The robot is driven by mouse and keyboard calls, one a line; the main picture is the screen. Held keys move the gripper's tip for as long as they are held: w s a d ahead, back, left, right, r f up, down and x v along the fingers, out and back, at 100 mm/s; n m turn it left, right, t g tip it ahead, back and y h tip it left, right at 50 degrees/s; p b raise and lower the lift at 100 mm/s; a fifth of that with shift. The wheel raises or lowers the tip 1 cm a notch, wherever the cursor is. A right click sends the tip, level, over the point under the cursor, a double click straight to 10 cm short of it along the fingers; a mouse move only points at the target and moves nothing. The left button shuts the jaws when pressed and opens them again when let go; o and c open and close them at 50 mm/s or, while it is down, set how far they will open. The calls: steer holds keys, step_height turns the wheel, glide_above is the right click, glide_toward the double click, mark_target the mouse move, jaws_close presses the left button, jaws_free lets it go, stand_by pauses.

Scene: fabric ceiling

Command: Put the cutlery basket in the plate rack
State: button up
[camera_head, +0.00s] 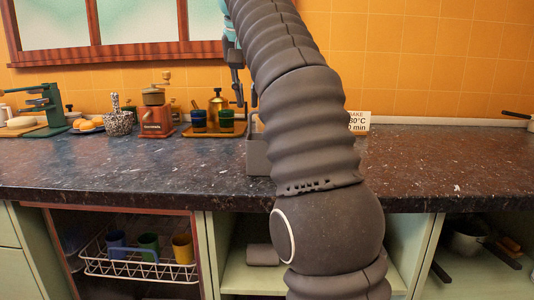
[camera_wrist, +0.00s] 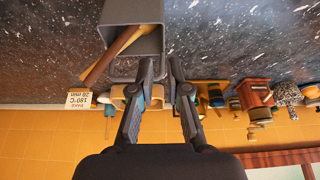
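A grey open box (camera_head: 257,155), which looks like the cutlery basket, stands on the counter, partly hidden behind my arm. In the wrist view the same grey box (camera_wrist: 118,34) has a wooden-handled utensil (camera_wrist: 122,42) sticking out and a grey loop on its side. My gripper (camera_wrist: 162,64) is open, with a clear gap between its fingertips; the left fingertip is close to the loop, and I cannot tell if they touch. In the head view my gripper (camera_head: 240,104) points down above the counter. A white wire rack (camera_head: 140,270), perhaps the plate rack, sits in the open compartment below, holding cups.
A wooden tray (camera_head: 216,134) with dark cups and a brass pot stands left of the box. A coffee grinder (camera_head: 156,118), a speckled pot and a green press stand farther left. A sign (camera_head: 359,121) stands behind. The right counter is mostly clear.

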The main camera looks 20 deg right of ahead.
mark_target(248, 145)
steer(key=shift+w+a+r, duration=0.1)
steer(key=shift+w, duration=0.1)
steer(key=shift+a+x, duration=0.2)
steer(key=shift+x, duration=6.6)
jaws_close()
